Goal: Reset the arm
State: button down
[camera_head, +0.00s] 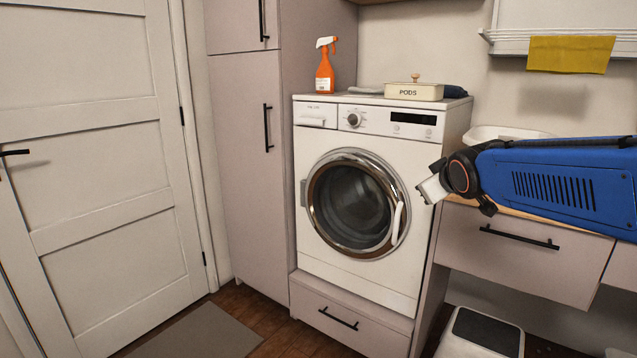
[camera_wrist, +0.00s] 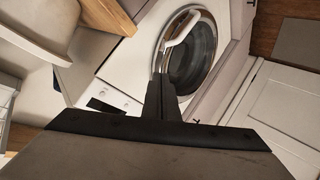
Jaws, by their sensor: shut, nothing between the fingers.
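My arm reaches in from the right in the head view, with a blue link across the counter. My gripper's end is mostly hidden in the head view behind my wrist, near the washing machine's right edge. In the wrist view my gripper (camera_wrist: 162,92) is shut, its fingers together with nothing between them. The fingers point towards the washing machine (camera_head: 318,245), whose round door (camera_head: 352,205) is closed. The door's white handle (camera_head: 397,222) also shows in the wrist view (camera_wrist: 180,27), beyond the fingertips. I cannot tell whether the fingers touch anything.
An orange spray bottle (camera_head: 325,72) and a box marked PODS (camera_head: 414,92) stand on the washer. A sink basin (camera_head: 505,133) and drawer front (camera_head: 520,250) lie right. A white bin (camera_head: 482,334) stands below. A white door (camera_head: 95,160) is left. Some floor is free in front.

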jog(key=s+f+m+g, duration=0.2)
jog(key=s+f, duration=0.5)
jog(key=s, duration=0.4)
jog(key=s+f+m+g, duration=0.2)
jog(key=s+f, duration=0.4)
jog(key=s, duration=0.6)
jog(key=s+d+f+m+g, duration=0.1)
jog(key=s+f+m+g, duration=0.1)
jog(key=s+f, duration=0.5)
jog(key=s+g, duration=0.1)
jog(key=s, duration=0.4)
jog(key=shift+f+g, duration=0.3)
jog(key=shift+g, duration=0.1)
jog(key=c, duration=2.5)
grip_release()
